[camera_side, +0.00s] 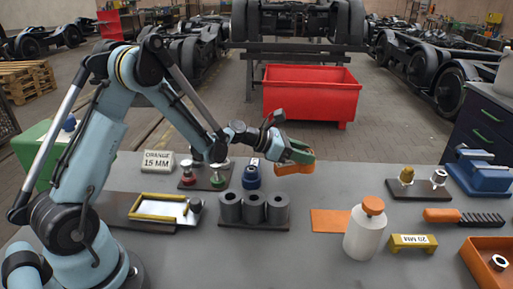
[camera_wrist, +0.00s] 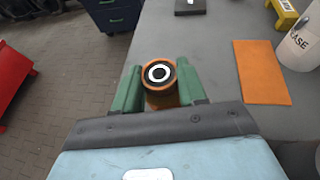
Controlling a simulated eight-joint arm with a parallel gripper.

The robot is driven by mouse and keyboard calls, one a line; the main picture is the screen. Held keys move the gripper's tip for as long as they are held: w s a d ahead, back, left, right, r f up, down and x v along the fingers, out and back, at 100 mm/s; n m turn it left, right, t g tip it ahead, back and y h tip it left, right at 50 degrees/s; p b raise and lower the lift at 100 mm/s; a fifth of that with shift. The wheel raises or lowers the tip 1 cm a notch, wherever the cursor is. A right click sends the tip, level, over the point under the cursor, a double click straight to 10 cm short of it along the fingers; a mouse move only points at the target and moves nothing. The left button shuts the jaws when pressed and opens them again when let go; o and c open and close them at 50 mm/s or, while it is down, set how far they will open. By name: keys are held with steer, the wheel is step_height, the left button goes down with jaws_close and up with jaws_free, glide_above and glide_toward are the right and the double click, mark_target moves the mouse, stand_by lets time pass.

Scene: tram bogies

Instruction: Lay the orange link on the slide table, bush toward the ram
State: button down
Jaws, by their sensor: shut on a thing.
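My gripper (camera_side: 297,153) is shut on the orange link (camera_side: 295,168), held in the air near the bench's back edge. The link's far part is hidden. A low fixture (camera_side: 158,208) with a pale plate and yellow edges, apparently the slide table, lies on the left of the bench. A silver part (camera_side: 195,204) at its right end may be the ram; I cannot tell.
Three grey cylinders (camera_side: 254,207) stand between fixture and link. An orange mat (camera_side: 328,222), white bottle (camera_side: 364,232) and yellow stand (camera_side: 412,243) are right. A red bin (camera_side: 311,94) stands beyond the bench.

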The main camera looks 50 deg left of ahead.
mark_target(301, 164)
steer(key=shift+f, duration=2.05)
steer(key=c, duration=0.6)
jaws_free()
steer(key=shift+f, duration=0.15)
steer(key=shift+c, duration=0.2)
